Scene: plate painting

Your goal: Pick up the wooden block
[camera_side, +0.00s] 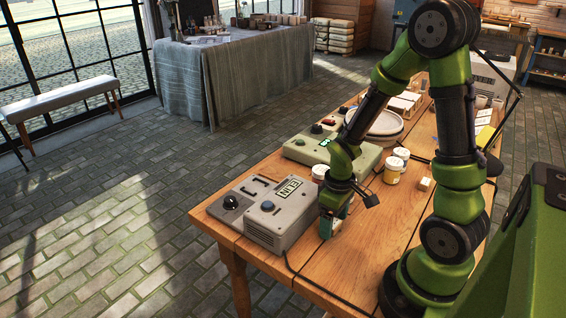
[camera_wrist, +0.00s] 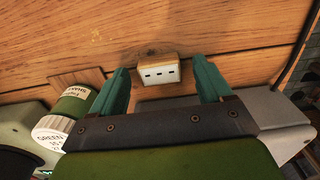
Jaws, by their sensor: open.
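A small block (camera_wrist: 158,72) with wood-coloured edges and a pale face with dark marks sits on the wooden table (camera_wrist: 215,25) in the wrist view. It lies between and slightly beyond the tips of my gripper (camera_wrist: 164,84), whose two teal fingers stand apart on either side of it with gaps. My gripper is open and empty. In the side view my gripper (camera_side: 329,228) points down, low over the table beside the grey box; I cannot make out the block between its fingers there. Another small pale block (camera_side: 425,184) lies further right on the table.
A grey device (camera_side: 268,212) stands close left of my gripper, with a pale green device (camera_side: 330,150) behind. A green paint jar (camera_wrist: 72,105) with a white lid is near the left finger. White-lidded jars (camera_side: 393,170) and plates (camera_side: 374,123) stand further back. A black cable crosses the table.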

